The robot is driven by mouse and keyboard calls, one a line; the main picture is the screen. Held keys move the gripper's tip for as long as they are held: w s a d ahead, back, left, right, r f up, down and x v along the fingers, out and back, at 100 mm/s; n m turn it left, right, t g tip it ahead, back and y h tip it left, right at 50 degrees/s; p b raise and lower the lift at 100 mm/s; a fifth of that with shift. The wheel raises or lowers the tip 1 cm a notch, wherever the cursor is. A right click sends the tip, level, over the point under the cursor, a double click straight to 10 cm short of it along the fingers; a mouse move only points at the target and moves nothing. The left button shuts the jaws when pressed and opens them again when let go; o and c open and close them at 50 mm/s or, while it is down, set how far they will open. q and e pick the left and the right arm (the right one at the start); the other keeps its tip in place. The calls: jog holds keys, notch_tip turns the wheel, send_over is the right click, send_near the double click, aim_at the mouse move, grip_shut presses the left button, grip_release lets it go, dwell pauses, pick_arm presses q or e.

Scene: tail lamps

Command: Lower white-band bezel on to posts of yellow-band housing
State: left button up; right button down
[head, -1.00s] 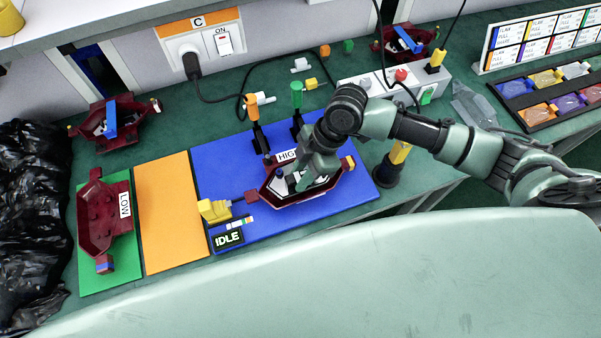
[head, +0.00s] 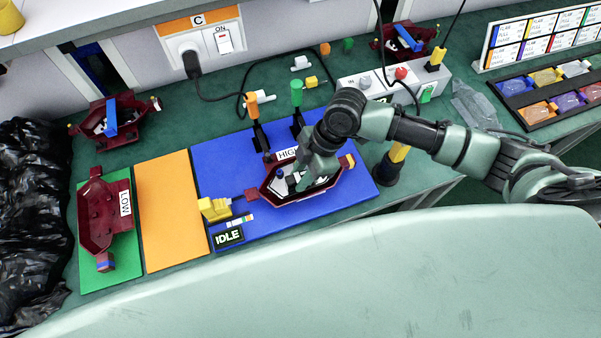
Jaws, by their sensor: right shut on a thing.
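The dark red housing (head: 270,197) lies on the blue mat, with a yellow-orange band on its right end lug and a HIGH label behind it. My right gripper (head: 297,184) points down into it from above and is shut. What it grips is mostly covered by its fingers and wrist. Pale and dark parts show inside the housing's rim around the fingers. I cannot make out a white band, or tell whether the held bezel touches the posts. My left gripper is out of view.
A yellow connector (head: 213,208) sits left of the housing, near an IDLE display (head: 228,238). Orange (head: 253,107) and green (head: 296,92) topped clamps stand behind. A LOW-labelled dark red part (head: 96,218) lies on the green mat. The orange mat (head: 172,215) is bare.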

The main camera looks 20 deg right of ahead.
jog(key=shift+f, duration=0.85)
jog(key=c, duration=1.1)
grip_release()
jog(key=shift+s+f, duration=0.1)
jog(key=shift+s, duration=0.05)
jog(key=shift+d+r+b, duration=0.2)
jog(key=shift+r+b, duration=0.2)
jog(key=shift+r, duration=0.1)
jog(key=v, duration=0.3)
jog(key=b+v, duration=0.1)
jog(key=v, duration=0.3)
jog(key=shift+w, duration=0.25)
